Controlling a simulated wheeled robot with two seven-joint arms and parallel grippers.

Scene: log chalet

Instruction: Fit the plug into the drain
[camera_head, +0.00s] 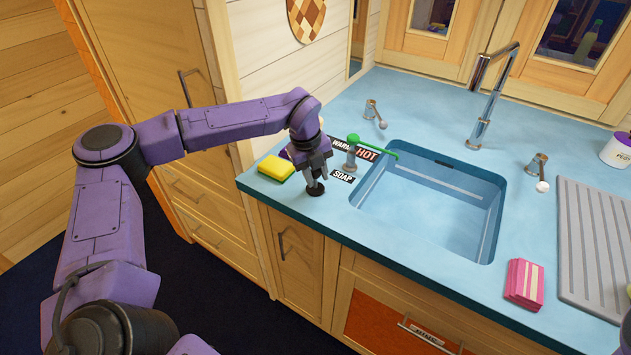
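A small black plug (315,189) sits on the blue counter (340,215), left of the sink and near the front edge. My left gripper (316,178) points down right over the plug, with its fingertips at the plug's top. I cannot tell whether the fingers are closed on it. The sink (430,215) is a pale blue rectangular basin to the right of the gripper. No drain opening can be made out on its visible floor. My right gripper is not in view.
A yellow sponge (276,168) lies left of my gripper. Behind the sink is a tall chrome faucet (490,95). Pink sponges (524,283) and a ribbed drainboard (597,245) lie to the right.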

